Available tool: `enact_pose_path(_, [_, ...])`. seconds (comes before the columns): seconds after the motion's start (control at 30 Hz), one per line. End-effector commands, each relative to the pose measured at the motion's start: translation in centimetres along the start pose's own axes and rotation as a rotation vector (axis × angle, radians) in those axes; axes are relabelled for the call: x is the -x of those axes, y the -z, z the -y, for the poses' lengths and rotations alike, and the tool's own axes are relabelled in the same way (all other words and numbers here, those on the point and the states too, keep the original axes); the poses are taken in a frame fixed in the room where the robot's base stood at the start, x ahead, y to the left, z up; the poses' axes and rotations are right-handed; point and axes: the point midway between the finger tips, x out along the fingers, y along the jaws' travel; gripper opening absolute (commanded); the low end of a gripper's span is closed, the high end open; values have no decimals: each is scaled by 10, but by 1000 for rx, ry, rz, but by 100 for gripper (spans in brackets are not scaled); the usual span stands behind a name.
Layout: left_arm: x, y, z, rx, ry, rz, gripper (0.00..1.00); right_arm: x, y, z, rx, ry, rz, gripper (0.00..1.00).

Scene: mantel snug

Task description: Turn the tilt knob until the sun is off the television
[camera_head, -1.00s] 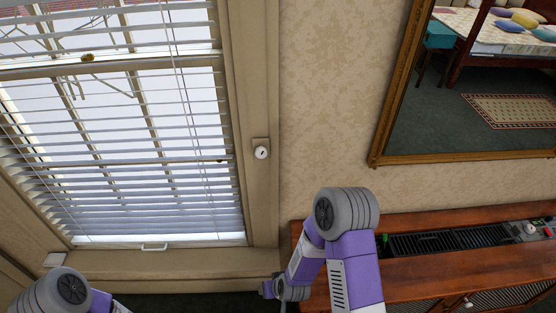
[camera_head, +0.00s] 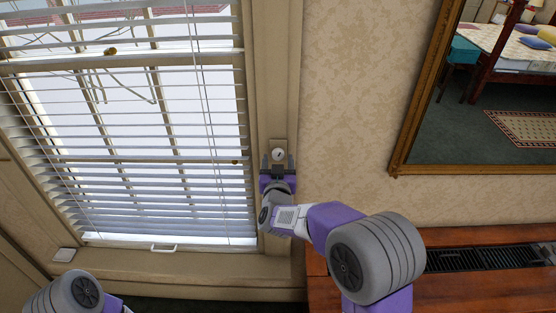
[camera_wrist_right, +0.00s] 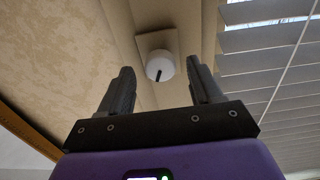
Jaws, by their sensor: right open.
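The tilt knob (camera_head: 278,155) is a small white round dial with a dark mark, on a plate on the window frame's right post. It also shows in the right wrist view (camera_wrist_right: 160,66), ahead of and between the fingers. My right gripper (camera_head: 277,162) is open just below the knob; in the wrist view its fingers (camera_wrist_right: 160,80) are apart and empty, and the knob appears beyond their tips. The white blind (camera_head: 150,150) hangs over the window with its slats apart. My left arm shows at the bottom left, but its gripper is out of view. No television is in view.
A gold-framed mirror (camera_head: 398,150) hangs on the patterned wall to the right. A wooden cabinet (camera_head: 450,236) with a dark vent stands below it. The window sill (camera_head: 200,265) runs under the blind. The wall between knob and mirror is clear.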

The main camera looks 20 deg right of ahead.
Motion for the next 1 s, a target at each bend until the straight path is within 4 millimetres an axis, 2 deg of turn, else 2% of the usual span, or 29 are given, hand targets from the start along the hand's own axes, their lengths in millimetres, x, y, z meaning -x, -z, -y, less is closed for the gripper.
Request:
enact_pose_path(0.2, [-1,0,0,0,0,0,43,-18,-1,0,0,0,1,64])
enact_pose_path(0.5, [-1,0,0,0,0,0,43,-20,-1,0,-1,1,2,64])
enact_pose_path(0.87, [-1,0,0,0,0,0,43,-20,-1,0,-1,1,2,10])
enact_pose_path(1.0, [-4,0,2,0,0,0,43,-20,-2,0,-25,1,1,9])
